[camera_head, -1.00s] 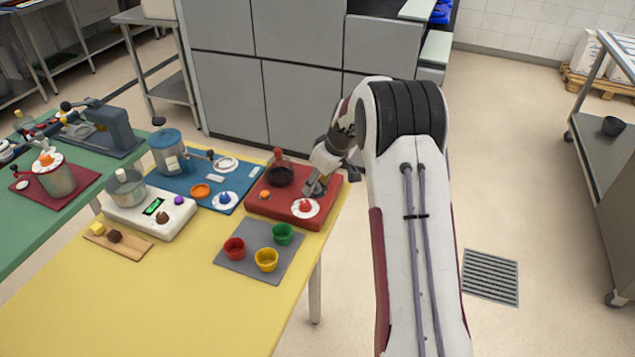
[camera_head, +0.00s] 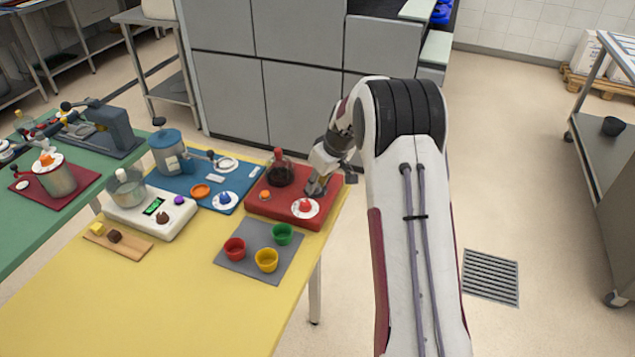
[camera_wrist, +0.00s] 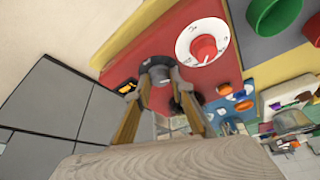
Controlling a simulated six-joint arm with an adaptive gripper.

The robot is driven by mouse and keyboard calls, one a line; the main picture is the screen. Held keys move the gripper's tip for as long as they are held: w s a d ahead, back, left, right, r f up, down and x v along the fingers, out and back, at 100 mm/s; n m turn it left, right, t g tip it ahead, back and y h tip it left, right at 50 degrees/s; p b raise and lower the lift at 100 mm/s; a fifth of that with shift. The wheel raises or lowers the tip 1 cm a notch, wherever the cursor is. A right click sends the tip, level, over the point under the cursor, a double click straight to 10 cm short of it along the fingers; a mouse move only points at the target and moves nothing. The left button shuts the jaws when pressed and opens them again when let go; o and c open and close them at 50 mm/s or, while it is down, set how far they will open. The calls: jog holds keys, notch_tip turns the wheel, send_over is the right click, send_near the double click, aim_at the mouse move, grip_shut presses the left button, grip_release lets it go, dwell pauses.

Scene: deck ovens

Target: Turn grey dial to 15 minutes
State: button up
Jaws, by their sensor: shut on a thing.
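The grey dial (camera_wrist: 158,74) is a dark grey knob on top of the red base (camera_head: 265,208). In the wrist view it sits between the fingertips of my gripper (camera_wrist: 161,77), which is shut on it. In the head view my gripper (camera_head: 315,187) points down onto the right part of the red base and hides the dial. The dial's scale and pointer are covered, so its setting cannot be read. A small display with an orange glow (camera_wrist: 127,87) lies beside the dial.
A red knob on a white scale disc (camera_head: 305,207) is close in front of my gripper. Green (camera_head: 282,234), red (camera_head: 234,248) and yellow (camera_head: 266,260) cups stand in front.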

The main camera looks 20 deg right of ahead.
jog(key=shift+m, duration=0.4)
jog(key=shift+s+a+m+h, duration=0.15)
jog(key=shift+m+h, duration=0.75)
jog(key=shift+m, duration=1)
jog(key=shift+a+f+m+g+h, duration=0.15)
jog(key=shift+m+h, duration=0.25)
jog(key=shift+m, duration=0.75)
jog(key=shift+r+m+g+h, duration=0.15)
jog(key=shift+m+h, duration=0.25)
jog(key=shift+m, duration=0.75)
jog(key=shift+w+a+f+m+g+h, duration=0.1)
jog(key=shift+m+g+h, duration=0.2)
jog(key=shift+m, duration=0.85)
jog(key=shift+w+a+f+m+g+h, duration=0.15)
jog(key=shift+m+h, duration=0.25)
jog(key=shift+m, duration=0.75)
jog(key=shift+r+m+g+h, duration=0.1)
jog(key=shift+m+g+h, duration=0.45)
jog(key=shift+m, duration=1.25)
jog(key=o, duration=1.1)
jog(key=shift+w, duration=0.1)
